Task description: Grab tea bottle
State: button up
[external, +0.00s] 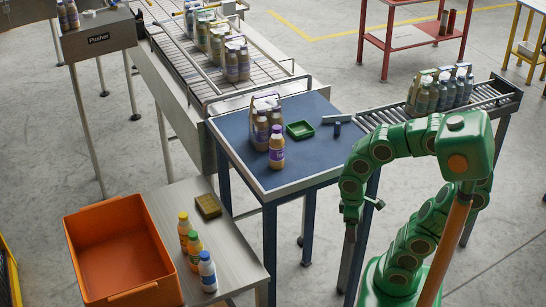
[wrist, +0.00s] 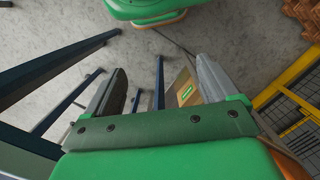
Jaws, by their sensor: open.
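Several bottles are in the external view; I cannot read which one is tea. A single brown bottle with a purple label and white cap (external: 277,147) stands upright on the blue table (external: 290,175). A bottle with a yellow cap (external: 185,232), one with a green label (external: 195,250) and one with a blue and white label (external: 207,272) stand in a row on the grey side table. My gripper (external: 349,232) hangs low at the right of the blue table, away from the bottles. In the wrist view my gripper (wrist: 160,85) is open and empty, with no bottle visible.
A bottle pack (external: 262,130) and a green tray (external: 300,130) are on the blue table. An orange crate (external: 118,250) stands at lower left. Conveyors (external: 205,75) carry bottle packs behind. Blue table legs (wrist: 60,75) show beside my gripper.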

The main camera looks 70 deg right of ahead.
jog(key=w+a+r+m+t+y, duration=0.15)
jog(key=w+r+m+y, duration=0.35)
jog(key=w, duration=0.8)
notch_tip(320, 180, up, 12)
jog(key=m+t+y, duration=0.2)
jog(key=m+t, duration=0.6)
jog(key=m, duration=0.6)
send_over(270, 148)
jog(key=s+d, duration=0.1)
jog(key=s, duration=0.3)
jog(key=shift+d, duration=0.2)
jog(key=shift+d+r+m+t+y, duration=0.15)
jog(key=shift+d+m+t+y, duration=0.2)
jog(key=shift+d, duration=0.4)
jog(key=s+d+f+m+y, duration=0.2)
jog(key=d+f+m, duration=0.25)
jog(key=m, duration=0.25)
jog(key=shift+n+t, duration=0.25)
jog(key=shift+t, duration=0.15)
jog(key=shift+s+x, duration=0.2)
jog(key=shift+x, duration=3.5)
jog(key=shift+a, duration=0.15)
